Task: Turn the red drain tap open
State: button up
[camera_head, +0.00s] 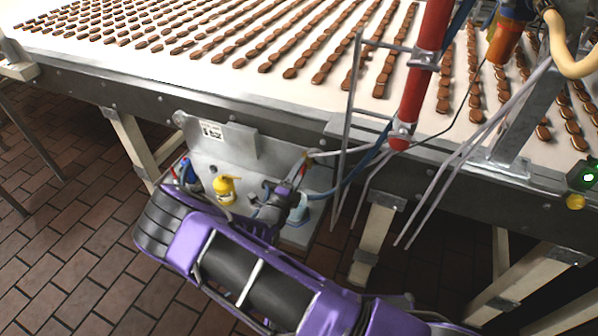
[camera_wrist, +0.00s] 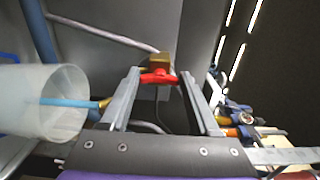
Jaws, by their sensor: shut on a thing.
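The red drain tap (camera_wrist: 160,78) is a small red lever handle on a brass body (camera_wrist: 159,60) in the middle of the wrist view. The handle lies crosswise, roughly level in the picture. My gripper (camera_wrist: 160,77) has one finger at each end of the handle and is shut on it. In the head view my gripper (camera_head: 297,178) reaches up beside the grey panel under the conveyor.
The conveyor (camera_head: 330,100) with rows of brown biscuits runs above. A red pipe (camera_head: 420,80) and grey rods are to the right.

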dwell(0.5)
jog(key=o, duration=1.4)
jog(key=shift+c, duration=0.2)
jog(key=v, duration=1.7)
jog(key=shift+s, duration=0.2)
jog(key=shift+a, duration=0.1)
